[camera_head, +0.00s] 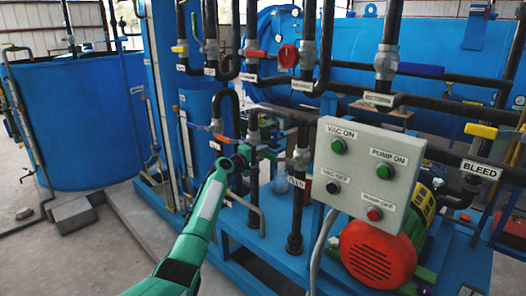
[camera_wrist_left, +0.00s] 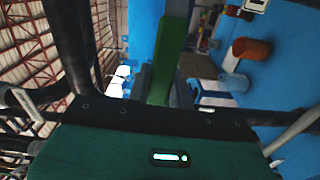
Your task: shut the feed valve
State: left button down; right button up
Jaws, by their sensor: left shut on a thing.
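A green lever handle (camera_wrist_left: 167,58) runs up the middle of the left wrist view, between the fingers of my left gripper (camera_wrist_left: 160,88). The gripper is shut on it. In the head view my left gripper (camera_head: 244,152) reaches in among the dark pipes left of the control box. The gripper covers much of the handle there. A partly hidden white label (camera_head: 296,182) sits on the pipework just right of the gripper. Its full wording cannot be read, so I cannot confirm which valve this is. My right gripper is not in view.
A grey control box (camera_head: 370,170) with VAC and PUMP buttons stands right of the gripper. A red-fronted motor (camera_head: 378,252) sits below it. Dark pipes crowd the area around the gripper. A blue tank (camera_head: 75,120) stands at the left, with open floor before it.

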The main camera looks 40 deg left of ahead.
pick_arm(q)
jog(key=shift+f+n, duration=0.4)
jog(key=shift+f, duration=0.1)
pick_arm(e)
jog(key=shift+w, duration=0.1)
pick_arm(q)
jog(key=c, duration=1.2)
grip_release()
jog(key=shift+f, duration=0.1)
jog(key=shift+c, duration=0.2)
jog(key=shift+s, duration=0.1)
jog(key=s+a+b, duration=0.1)
jog(key=s, duration=1.2)
jog(key=shift+s+b, duration=0.35)
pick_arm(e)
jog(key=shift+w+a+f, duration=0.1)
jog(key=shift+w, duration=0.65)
pick_arm(q)
jog(key=shift+a, duration=0.1)
